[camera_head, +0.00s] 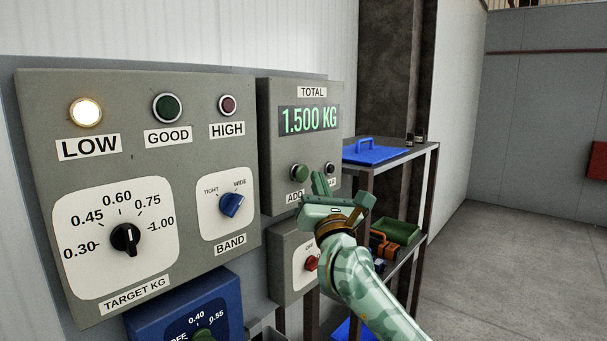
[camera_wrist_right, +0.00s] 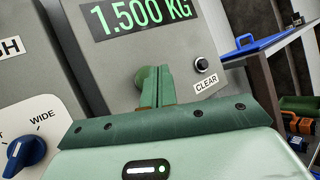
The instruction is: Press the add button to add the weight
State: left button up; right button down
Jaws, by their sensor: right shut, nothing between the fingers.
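The green add button (camera_head: 299,173) sits on the grey total panel (camera_head: 267,130), above the ADD label (camera_head: 294,197). The panel's display (camera_head: 309,119) reads 1.500 KG. My right gripper (camera_head: 320,183) is shut and empty, in front of the panel just right of the add button. In the right wrist view its closed fingers (camera_wrist_right: 158,88) overlap the green add button (camera_wrist_right: 146,78) and hide part of it. I cannot tell whether they touch it. The clear button (camera_wrist_right: 201,64) is to the right of the fingers, above its CLEAR label. My left gripper is not in view.
The left panel (camera_head: 140,165) has a lit LOW lamp (camera_head: 86,112), unlit GOOD and HIGH lamps, a TARGET KG dial (camera_head: 126,238) and a blue BAND knob (camera_head: 232,205). A red knob (camera_head: 311,262) is below. A shelf with a blue lid (camera_head: 375,152) stands behind at right.

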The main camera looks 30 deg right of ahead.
jog(key=s, duration=0.1)
jog(key=s+d, duration=0.1)
jog(key=s+p, duration=0.1)
jog(key=s, duration=0.1)
jog(key=shift+s+d, duration=0.1)
jog(key=shift+d, duration=0.25)
dwell(0.5)
